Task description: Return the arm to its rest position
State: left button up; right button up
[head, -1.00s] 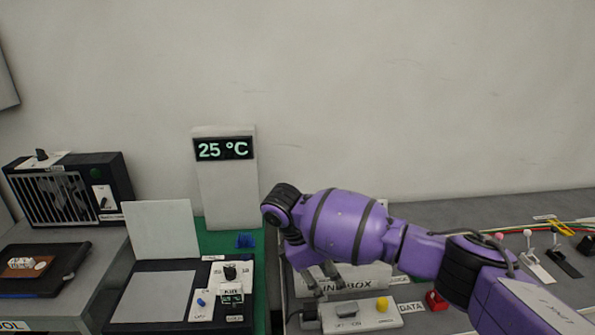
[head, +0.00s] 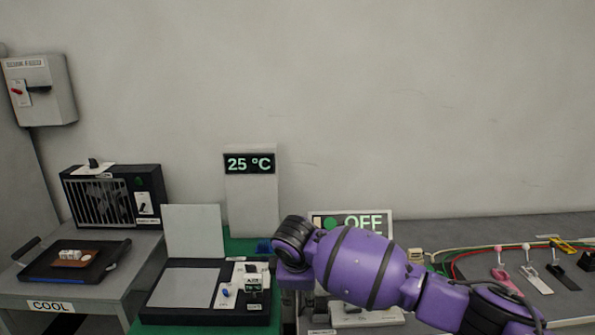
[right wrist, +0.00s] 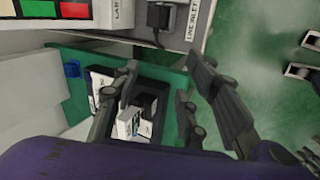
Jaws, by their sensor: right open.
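My right arm (head: 365,266), purple with dark bands, comes in from the lower right of the head view, with its wrist bent down at the left end. The right gripper hangs below that wrist and is mostly hidden there. In the right wrist view the right gripper (right wrist: 165,78) is open, its dark fingers spread and nothing held between them. Beneath it, seemingly at a lower level, is a small white and black device (right wrist: 140,108) on a green surface. My left arm and gripper do not show.
A grey display reads 25 °C (head: 250,163). A lidded black station (head: 190,288) lies left of the wrist. An OFF sign (head: 370,222) stands behind the arm. Several levers (head: 532,270) and coloured wires lie right. A tray (head: 75,258) and fan box (head: 112,195) are left.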

jog(key=s+a+f+m+t+y, duration=0.4)
jog(key=s+a+f+m+y, duration=0.15)
jog(key=a+y, duration=0.2)
jog(key=s+d+f+m+t+h, duration=0.2)
jog(key=s+d+f+m, duration=0.2)
jog(key=s+d+f, duration=0.35)
jog(key=s+d+f+m+t+h, duration=0.15)
jog(key=s+d+f+m, duration=0.3)
jog(key=s+d, duration=0.5)
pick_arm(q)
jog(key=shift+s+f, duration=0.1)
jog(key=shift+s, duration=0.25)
pick_arm(e)
jog(key=s+d+f+m+g+h, duration=0.1)
jog(key=s+d+f, duration=0.3)
jog(key=s, duration=0.6)
jog(key=s+d+f+m+g+h, duration=0.1)
jog(key=s+d+f, duration=0.4)
jog(key=s, duration=0.5)
jog(key=shift+d+f+g+h, duration=0.15)
jog(key=shift+f+g+h, duration=0.4)
jog(key=shift+g, duration=0.3)
